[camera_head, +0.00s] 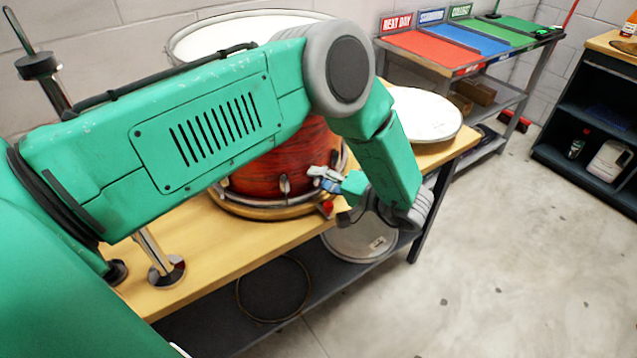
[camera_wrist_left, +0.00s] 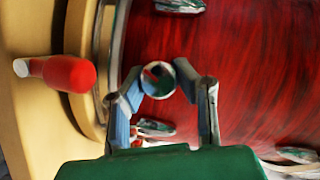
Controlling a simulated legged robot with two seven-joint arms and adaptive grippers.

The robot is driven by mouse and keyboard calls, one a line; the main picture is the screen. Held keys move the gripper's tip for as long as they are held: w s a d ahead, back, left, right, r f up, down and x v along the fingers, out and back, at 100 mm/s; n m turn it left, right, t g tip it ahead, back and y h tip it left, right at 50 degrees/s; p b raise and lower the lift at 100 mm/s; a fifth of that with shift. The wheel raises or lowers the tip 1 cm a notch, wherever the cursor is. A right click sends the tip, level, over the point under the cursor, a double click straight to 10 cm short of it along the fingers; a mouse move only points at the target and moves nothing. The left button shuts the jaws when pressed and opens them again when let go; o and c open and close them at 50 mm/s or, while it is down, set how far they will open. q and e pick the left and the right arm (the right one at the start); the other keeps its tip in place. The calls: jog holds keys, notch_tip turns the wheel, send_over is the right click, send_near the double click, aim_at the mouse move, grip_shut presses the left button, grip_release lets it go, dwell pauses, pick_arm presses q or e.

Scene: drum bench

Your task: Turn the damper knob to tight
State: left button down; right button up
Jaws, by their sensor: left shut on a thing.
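The red wood-grain drum (camera_head: 275,165) stands on the wooden bench behind my left arm, which hides part of it. The damper knob (camera_wrist_left: 158,80) is a small round disc on the drum's side, with red and green marks on its face. My left gripper (camera_head: 318,172) is at the drum's right side; in the left wrist view its blue-grey fingers (camera_wrist_left: 160,76) are shut on the knob from both sides. I cannot read which way the knob is set. My right gripper is not in view.
A red-tipped part (camera_wrist_left: 68,73) sticks out beside the drum's lower rim, close to the gripper; it also shows in the head view (camera_head: 327,207). A white-topped drum (camera_head: 425,115) is farther right on the bench. Metal lugs (camera_wrist_left: 156,128) line the shell. Open floor lies right.

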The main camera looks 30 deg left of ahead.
pick_arm(q)
jog(key=shift+s+d+f+m+g+y+b, duration=0.2)
jog(key=shift+m+b, duration=0.25)
jog(key=shift+m, duration=0.3)
jog(key=shift+w+d+f+m+g+y+b, duration=0.1)
jog(key=shift+f+m+y+b, duration=0.15)
jog(key=shift+m+b, duration=0.35)
jog(key=shift+s+m, duration=0.1)
jog(key=shift+m, duration=0.25)
jog(key=c, duration=1.4)
grip_release()
jog(key=shift+o, duration=1.1)
jog(key=shift+r, duration=0.1)
jog(key=shift+d+r, duration=0.1)
jog(key=shift+d, duration=0.1)
jog(key=shift+a+r+y, duration=0.15)
jog(key=shift+a+y, duration=0.1)
jog(key=shift+a, duration=0.05)
